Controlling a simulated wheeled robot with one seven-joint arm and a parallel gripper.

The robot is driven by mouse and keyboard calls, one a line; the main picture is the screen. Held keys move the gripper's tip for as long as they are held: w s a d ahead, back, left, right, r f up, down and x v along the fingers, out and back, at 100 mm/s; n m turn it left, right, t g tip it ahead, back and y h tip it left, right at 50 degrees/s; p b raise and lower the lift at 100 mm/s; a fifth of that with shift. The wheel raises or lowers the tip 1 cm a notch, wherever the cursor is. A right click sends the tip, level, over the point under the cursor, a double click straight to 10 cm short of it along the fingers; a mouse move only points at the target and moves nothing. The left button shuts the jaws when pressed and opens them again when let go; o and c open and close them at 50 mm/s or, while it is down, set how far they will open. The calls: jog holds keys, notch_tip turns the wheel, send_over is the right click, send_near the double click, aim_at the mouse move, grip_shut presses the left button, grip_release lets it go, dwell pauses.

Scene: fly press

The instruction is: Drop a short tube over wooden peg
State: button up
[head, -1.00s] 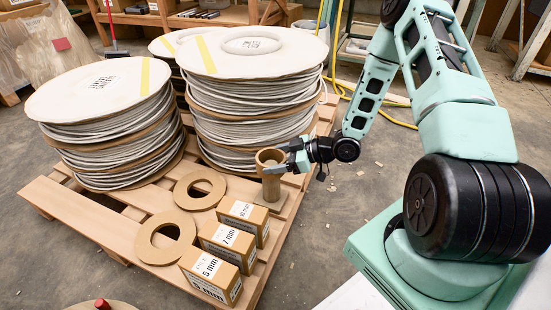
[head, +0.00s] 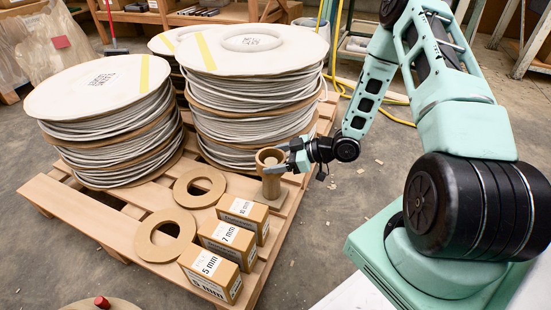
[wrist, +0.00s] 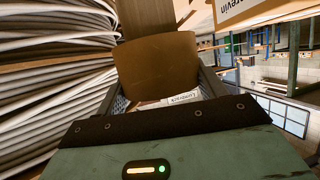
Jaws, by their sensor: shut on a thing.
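A short brown tube (head: 270,154) stands upright at the top of the wooden peg (head: 271,187), near the pallet's right edge. In the wrist view the tube (wrist: 158,65) fills the space between the finger pads, with a wooden piece beyond it. My gripper (head: 287,158) reaches in from the right and is shut on the tube's side. The peg's lower part shows below the tube. The tube looks in line with the peg, but I cannot tell how far it is around the peg.
Cable reels (head: 250,110) stand close behind and left of the peg on the wooden pallet (head: 90,229). Two flat brown rings (head: 164,254) and several small labelled boxes (head: 209,270) lie in front. Bare floor (head: 340,215) is at right.

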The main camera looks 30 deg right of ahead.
jog(key=o, duration=1.1)
jog(key=shift+c, duration=0.2)
jog(key=shift+o, duration=0.4)
jog(key=shift+r+p, duration=3.85)
jog(key=shift+r, duration=0.25)
